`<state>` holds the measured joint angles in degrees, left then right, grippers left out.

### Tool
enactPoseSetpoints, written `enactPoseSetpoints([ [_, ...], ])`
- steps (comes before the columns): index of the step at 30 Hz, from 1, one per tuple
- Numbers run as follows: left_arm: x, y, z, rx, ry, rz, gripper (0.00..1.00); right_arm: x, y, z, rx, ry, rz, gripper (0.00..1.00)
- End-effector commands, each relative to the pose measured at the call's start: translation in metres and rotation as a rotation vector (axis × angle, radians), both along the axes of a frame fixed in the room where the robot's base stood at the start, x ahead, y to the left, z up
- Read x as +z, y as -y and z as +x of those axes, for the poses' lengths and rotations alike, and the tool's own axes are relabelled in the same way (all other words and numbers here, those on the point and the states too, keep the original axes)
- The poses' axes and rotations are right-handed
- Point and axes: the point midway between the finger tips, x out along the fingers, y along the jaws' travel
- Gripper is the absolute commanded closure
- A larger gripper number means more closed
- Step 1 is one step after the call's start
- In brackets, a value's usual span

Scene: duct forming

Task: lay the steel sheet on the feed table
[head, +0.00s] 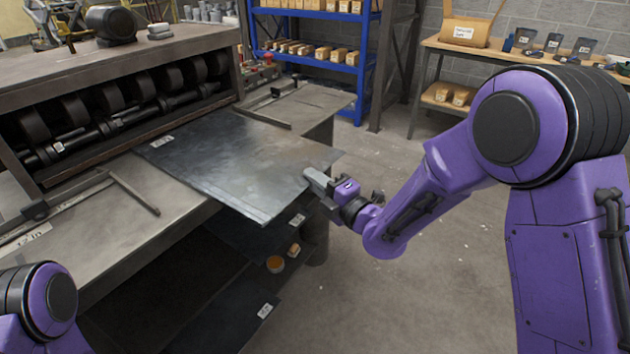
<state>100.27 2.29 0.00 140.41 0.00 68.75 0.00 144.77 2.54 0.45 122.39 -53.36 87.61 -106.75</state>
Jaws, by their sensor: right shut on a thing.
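The steel sheet (225,160) is a dark, flat rectangular plate with a small white label near its far left corner. It lies over the feed table (185,200), in front of the machine's rollers, and its near edge sticks out past the table's front edge. I cannot tell if it rests fully on the surface.
The roller machine (110,90) stands behind the table. Guide bars (135,193) lie on the table's left and right (262,119). A blue rack (315,55) stands behind; the floor at right is clear.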

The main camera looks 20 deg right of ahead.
Motion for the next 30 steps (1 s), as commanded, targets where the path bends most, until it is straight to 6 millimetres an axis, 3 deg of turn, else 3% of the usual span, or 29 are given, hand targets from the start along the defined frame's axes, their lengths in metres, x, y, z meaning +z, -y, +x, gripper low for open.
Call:
enactPoseSetpoints([
  [10, -0.004, 0.0, 0.0, 0.0, 0.001, 0.001, 0.57, -0.002, 0.0, 0.001, 0.0, 0.006, 0.004, 1.0],
  [12, -0.002, 0.0, 0.0, 0.0, 0.0, 0.0, 0.57, -0.002, 0.0, 0.0, 0.001, 0.001, 0.0, 0.69],
  [13, -0.002, 0.0, 0.0, 0.0, 0.0, 0.0, 0.57, -0.002, 0.0, 0.0, 0.001, 0.001, 0.0, 0.66],
  [23, -0.001, 0.0, 0.0, 0.0, 0.001, 0.001, 0.57, -0.001, 0.001, -0.002, 0.0, 0.001, 0.0, 0.66],
  [30, -0.018, 0.0, 0.0, 0.0, 0.001, 0.001, 0.57, -0.009, 0.024, -0.05, -0.001, 0.001, 0.0, 0.66],
])
